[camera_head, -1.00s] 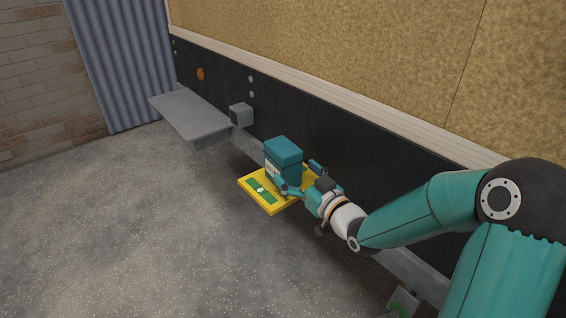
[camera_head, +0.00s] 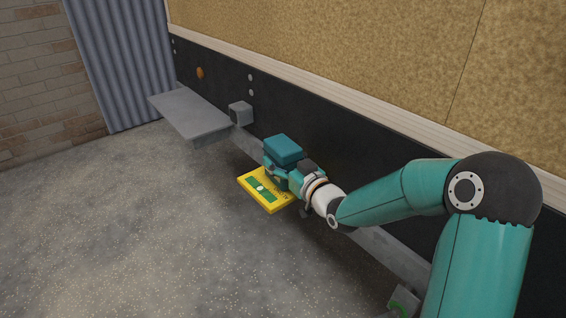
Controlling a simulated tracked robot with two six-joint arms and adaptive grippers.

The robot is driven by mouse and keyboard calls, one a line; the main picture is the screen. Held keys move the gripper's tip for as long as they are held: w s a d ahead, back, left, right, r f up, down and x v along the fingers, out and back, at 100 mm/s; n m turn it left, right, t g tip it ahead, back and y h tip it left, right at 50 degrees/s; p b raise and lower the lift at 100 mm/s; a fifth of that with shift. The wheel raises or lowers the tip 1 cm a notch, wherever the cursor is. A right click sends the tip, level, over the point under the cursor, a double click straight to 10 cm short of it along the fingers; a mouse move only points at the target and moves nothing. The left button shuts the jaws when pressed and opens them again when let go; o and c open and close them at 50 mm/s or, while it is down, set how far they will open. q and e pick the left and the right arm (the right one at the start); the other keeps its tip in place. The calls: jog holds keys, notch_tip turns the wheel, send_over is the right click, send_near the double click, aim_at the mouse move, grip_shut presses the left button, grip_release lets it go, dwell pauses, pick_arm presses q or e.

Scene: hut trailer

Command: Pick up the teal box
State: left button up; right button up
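The teal box (camera_head: 283,149) stands upright on a yellow plate with green markings (camera_head: 263,190), low beside the black lower wall of the trailer. Its top shows clearly; its lower part is mostly hidden by my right gripper (camera_head: 277,176). That gripper reaches in from the right at the box's lower half. One finger shows across the near side of the box; the other finger is hidden, so I cannot tell whether they press on it. My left gripper is not in view.
A grey metal step (camera_head: 188,113) juts from the trailer behind the box, with a small grey block (camera_head: 241,113) near it. The trailer's black skirt (camera_head: 345,160) runs close along the right. The concrete floor (camera_head: 130,230) to the left is clear.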

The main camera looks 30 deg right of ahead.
jog(key=c, duration=0.7)
jog(key=shift+r, duration=0.1)
